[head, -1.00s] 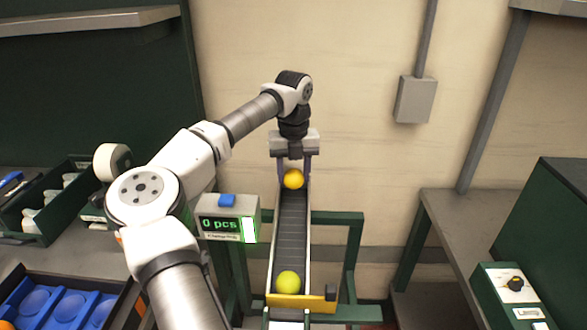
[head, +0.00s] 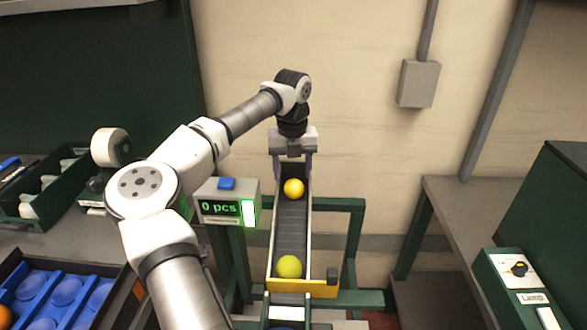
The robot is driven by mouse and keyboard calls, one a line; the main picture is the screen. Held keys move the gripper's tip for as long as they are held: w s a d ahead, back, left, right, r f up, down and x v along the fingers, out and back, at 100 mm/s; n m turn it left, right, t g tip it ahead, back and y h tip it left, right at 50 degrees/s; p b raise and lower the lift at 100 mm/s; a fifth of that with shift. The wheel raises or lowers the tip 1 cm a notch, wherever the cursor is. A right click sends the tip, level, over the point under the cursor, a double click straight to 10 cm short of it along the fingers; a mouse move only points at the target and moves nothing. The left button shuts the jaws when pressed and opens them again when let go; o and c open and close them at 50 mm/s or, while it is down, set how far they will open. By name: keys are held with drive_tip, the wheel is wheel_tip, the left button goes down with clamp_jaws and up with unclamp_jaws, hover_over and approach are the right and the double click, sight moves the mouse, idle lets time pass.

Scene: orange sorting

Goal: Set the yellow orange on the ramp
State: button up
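The yellow orange (head: 293,188) is in the upper part of the dark, sloping ramp (head: 291,222), between its side walls. My gripper (head: 293,176) points down over the ramp's upper end. Its two fingers stand apart, one near each side of the ramp. The yellow orange shows just below the fingertips and appears clear of them. The gripper looks open and empty.
A yellow-green fruit (head: 289,266) rests at the ramp's lower end, against a yellow stop (head: 300,288). A counter box (head: 228,204) reading "0 pcs" stands left of the ramp. A blue tray (head: 40,290) lies lower left. A lamp switch box (head: 517,280) is at right.

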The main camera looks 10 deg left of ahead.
drive_tip(key=shift+o, duration=0.3)
drive_tip(key=shift+d+f, duration=0.1)
drive_tip(key=shift+d, duration=0.3)
drive_tip(key=shift+w+d+r+p, duration=0.2)
drive_tip(key=shift+r+p, duration=0.45)
drive_tip(key=shift+r, duration=0.1)
drive_tip(key=shift+s+a+r+p, duration=0.15)
drive_tip(key=shift+r+p, duration=0.2)
drive_tip(key=shift+r, duration=0.2)
drive_tip(key=shift+w+a+r+p, duration=0.1)
drive_tip(key=shift+r+p, duration=0.25)
drive_tip(key=shift+r, duration=0.2)
wheel_tip(320, 180, up, 5)
drive_tip(key=p, duration=0.3)
drive_tip(key=shift+a+r+p, duration=0.1)
drive_tip(key=shift+r+p, duration=0.1)
drive_tip(key=shift+p, duration=0.15)
